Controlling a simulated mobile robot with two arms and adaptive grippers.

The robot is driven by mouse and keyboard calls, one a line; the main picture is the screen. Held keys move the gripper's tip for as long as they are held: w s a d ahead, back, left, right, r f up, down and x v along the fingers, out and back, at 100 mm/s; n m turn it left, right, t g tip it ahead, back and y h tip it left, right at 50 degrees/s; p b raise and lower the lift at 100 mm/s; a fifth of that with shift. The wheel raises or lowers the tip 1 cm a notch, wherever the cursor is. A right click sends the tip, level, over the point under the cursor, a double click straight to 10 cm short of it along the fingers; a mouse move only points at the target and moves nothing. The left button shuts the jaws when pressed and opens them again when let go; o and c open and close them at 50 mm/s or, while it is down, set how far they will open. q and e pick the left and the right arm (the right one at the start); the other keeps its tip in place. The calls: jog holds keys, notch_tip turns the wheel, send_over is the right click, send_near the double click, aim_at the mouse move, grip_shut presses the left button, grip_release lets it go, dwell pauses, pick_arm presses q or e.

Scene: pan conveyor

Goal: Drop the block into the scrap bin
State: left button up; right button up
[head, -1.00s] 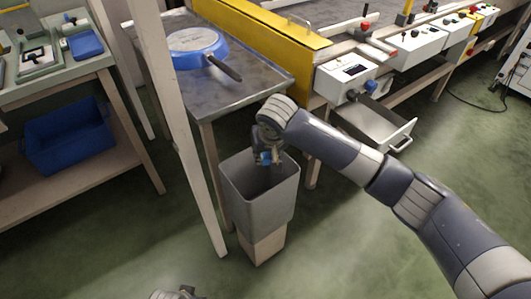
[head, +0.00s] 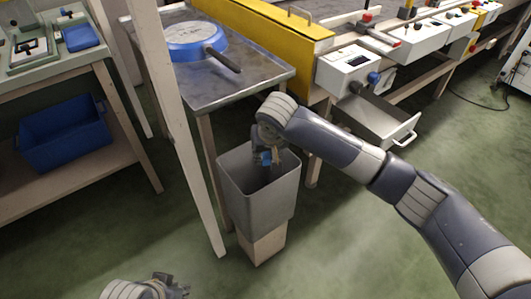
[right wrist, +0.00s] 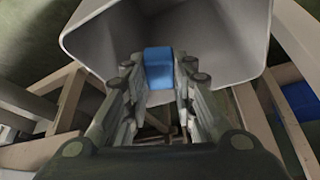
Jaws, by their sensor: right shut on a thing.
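The small blue block (head: 264,158) is between the fingers of my right gripper (head: 267,155), which is shut on it. In the right wrist view, the blue block (right wrist: 158,67) shows between the two fingers, with the inside of the bin behind it. The scrap bin (head: 257,205) is a grey, open-topped container on a pale wooden block. My right gripper points down at the bin's mouth, near its back rim. My left gripper (head: 176,287) shows only partly at the bottom edge, and its finger opening is unclear.
A metal table (head: 225,88) behind the bin carries a blue pan (head: 195,42). A pale post (head: 170,110) stands left of the bin. An open grey drawer (head: 375,120) is to the right. A blue crate (head: 65,137) sits on the left shelf.

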pick_arm(q)
jog(key=shift+s+r, duration=0.1)
jog(key=shift+r, duration=0.2)
pick_arm(e)
jog(key=o, duration=0.8)
jog(key=v, duration=1.2)
jog(key=shift+f, duration=0.15)
